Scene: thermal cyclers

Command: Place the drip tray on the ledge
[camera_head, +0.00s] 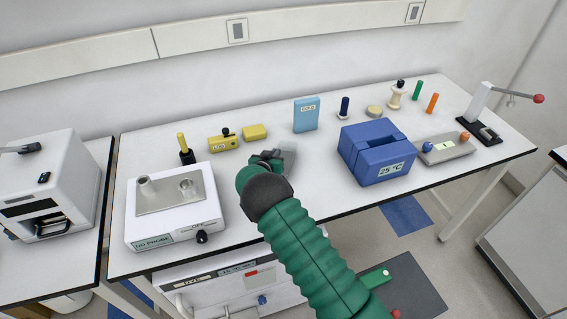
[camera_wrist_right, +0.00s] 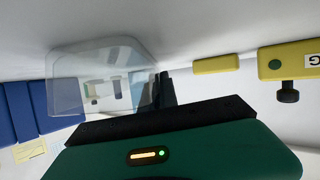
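My right gripper (camera_head: 274,158) reaches over the middle of the bench, just right of the white NO PROBE instrument. Its dark fingers also show in the right wrist view (camera_wrist_right: 165,90). They appear shut on the edge of a clear, see-through tray (camera_wrist_right: 98,70), which I take to be the drip tray. In the head view the tray is a faint grey patch (camera_head: 288,157) right of the fingers, above the bench top. The arm hides part of the bench below. I cannot tell which surface is the ledge. My left gripper is not in view.
The white instrument (camera_head: 130,232) stands left, the blue 25 °C box (camera_head: 372,160) right. Yellow blocks (camera_head: 254,132) and a light-blue box (camera_head: 306,115) stand behind the gripper. A white cycler (camera_head: 45,165) stands on the left bench. The bench between gripper and blue box is clear.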

